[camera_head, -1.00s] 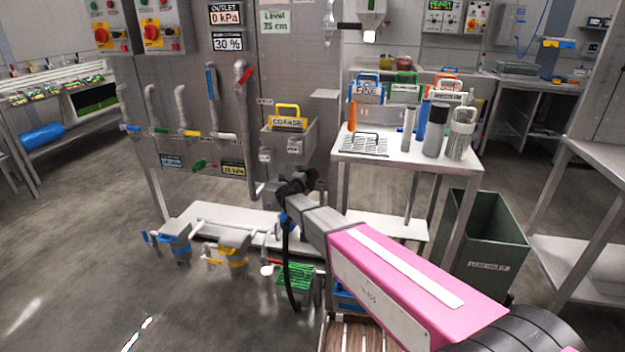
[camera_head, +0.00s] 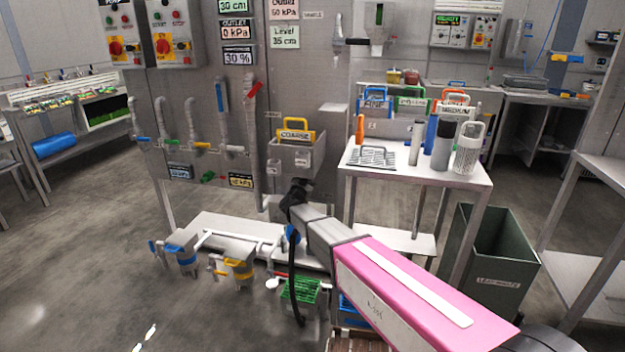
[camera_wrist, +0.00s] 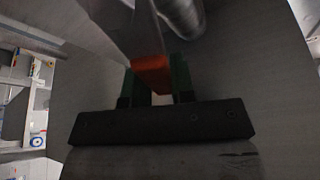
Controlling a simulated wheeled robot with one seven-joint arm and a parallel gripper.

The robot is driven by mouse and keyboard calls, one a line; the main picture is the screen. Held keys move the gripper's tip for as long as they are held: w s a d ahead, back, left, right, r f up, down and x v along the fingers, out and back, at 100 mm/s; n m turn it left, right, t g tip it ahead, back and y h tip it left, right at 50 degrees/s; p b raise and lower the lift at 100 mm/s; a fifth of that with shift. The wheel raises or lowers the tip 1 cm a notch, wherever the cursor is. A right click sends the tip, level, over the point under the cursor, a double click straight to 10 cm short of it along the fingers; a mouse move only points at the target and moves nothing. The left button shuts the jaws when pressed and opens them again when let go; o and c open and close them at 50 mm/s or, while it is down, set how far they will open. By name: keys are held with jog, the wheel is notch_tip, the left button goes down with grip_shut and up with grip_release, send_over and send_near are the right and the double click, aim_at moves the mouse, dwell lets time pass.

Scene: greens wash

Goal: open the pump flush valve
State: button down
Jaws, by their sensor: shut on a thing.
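In the wrist view my gripper (camera_wrist: 154,82) has its green-lined fingers closed around the orange-red end of a flat grey lever (camera_wrist: 140,40). A rounded grey pipe (camera_wrist: 183,15) runs just behind the lever. In the head view my gripper (camera_head: 299,187) is a dark shape in front of the steel panel, below the box with the yellow-handled coarse screen (camera_head: 296,131). Its fingertips and the held lever are hidden there by the wrist. I cannot read a label naming the flush valve. A red handle (camera_head: 255,92) shows on a vertical pipe, apart from my gripper.
Blue (camera_head: 221,95), green (camera_head: 208,177) and yellow (camera_head: 202,145) handles sit on the panel. A white cart (camera_head: 410,175) with screens and bottles stands right, beside a grey-green bin (camera_head: 495,250). Low blue and yellow fittings (camera_head: 237,268) lie at the left. Open floor is farther left.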

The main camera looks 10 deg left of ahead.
jog(key=a+n+y, duration=0.1)
jog(key=n, duration=0.2)
jog(key=shift+a+r+n+t+y, duration=0.2)
jog(key=shift+a+n+t+y, duration=0.1)
jog(key=shift+a+n+y, duration=0.5)
jog(key=shift+n+y, duration=0.1)
jog(key=shift+n, duration=0.3)
jog(key=shift+a+n+y, duration=0.35)
jog(key=shift+n+y, duration=0.15)
jog(key=shift+n, duration=0.3)
jog(key=c, duration=1)
grip_release()
jog(key=shift+o, duration=0.2)
jog(key=shift+w, duration=0.1)
jog(key=v, duration=1)
jog(key=shift+s+f, duration=0.25)
jog(key=shift+s, duration=0.1)
jog(key=shift+a, duration=0.1)
